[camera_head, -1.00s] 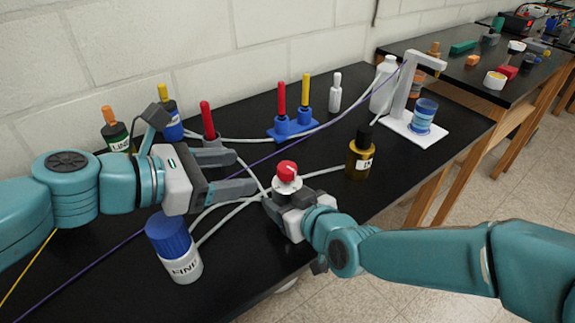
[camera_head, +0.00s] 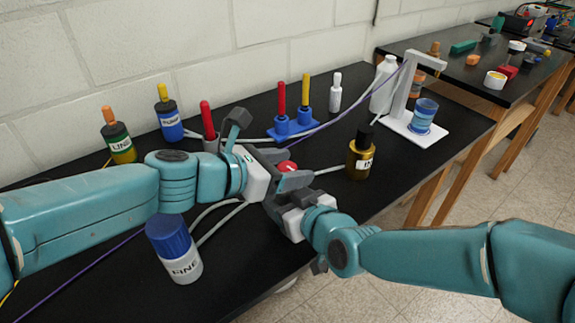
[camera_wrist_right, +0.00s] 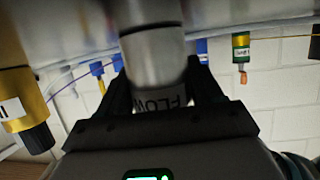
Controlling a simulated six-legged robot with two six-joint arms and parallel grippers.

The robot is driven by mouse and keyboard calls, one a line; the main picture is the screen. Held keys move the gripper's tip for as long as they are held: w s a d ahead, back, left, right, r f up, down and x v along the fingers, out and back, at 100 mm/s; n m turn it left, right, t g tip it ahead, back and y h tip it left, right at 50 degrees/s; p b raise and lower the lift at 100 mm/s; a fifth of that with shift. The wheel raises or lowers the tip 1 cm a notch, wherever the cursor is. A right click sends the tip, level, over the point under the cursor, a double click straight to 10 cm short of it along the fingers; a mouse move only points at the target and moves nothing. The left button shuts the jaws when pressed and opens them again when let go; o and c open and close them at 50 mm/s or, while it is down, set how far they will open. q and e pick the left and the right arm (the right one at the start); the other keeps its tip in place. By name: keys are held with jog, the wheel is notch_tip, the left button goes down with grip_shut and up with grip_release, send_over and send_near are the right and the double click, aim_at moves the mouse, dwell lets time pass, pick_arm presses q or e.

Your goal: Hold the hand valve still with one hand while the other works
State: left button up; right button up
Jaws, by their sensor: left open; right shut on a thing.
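The hand valve has a red knob (camera_head: 287,167), partly hidden in the head view by my left gripper. My left gripper (camera_head: 291,170) is open, with its fingers on either side of the knob; I cannot tell whether they touch it. My right gripper (camera_head: 275,205) is at the valve from the front right. In the right wrist view, my right gripper (camera_wrist_right: 157,88) is shut on the grey valve body (camera_wrist_right: 155,55), which carries a label reading FLOW upside down.
A white bottle with a blue cap (camera_head: 174,248) stands at the front left. An amber bottle (camera_head: 361,155) is right of the valve. A blue stand (camera_head: 292,127) with red and yellow pieces is behind. Tubes and a purple cable cross the black bench.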

pick_arm(q)
jog(key=c, duration=1)
jog(key=shift+m+g+h, duration=0.5)
jog(key=shift+m+g, duration=0.1)
jog(key=shift+m, duration=0.1)
jog(key=shift+r, duration=0.1)
jog(key=o, duration=1)
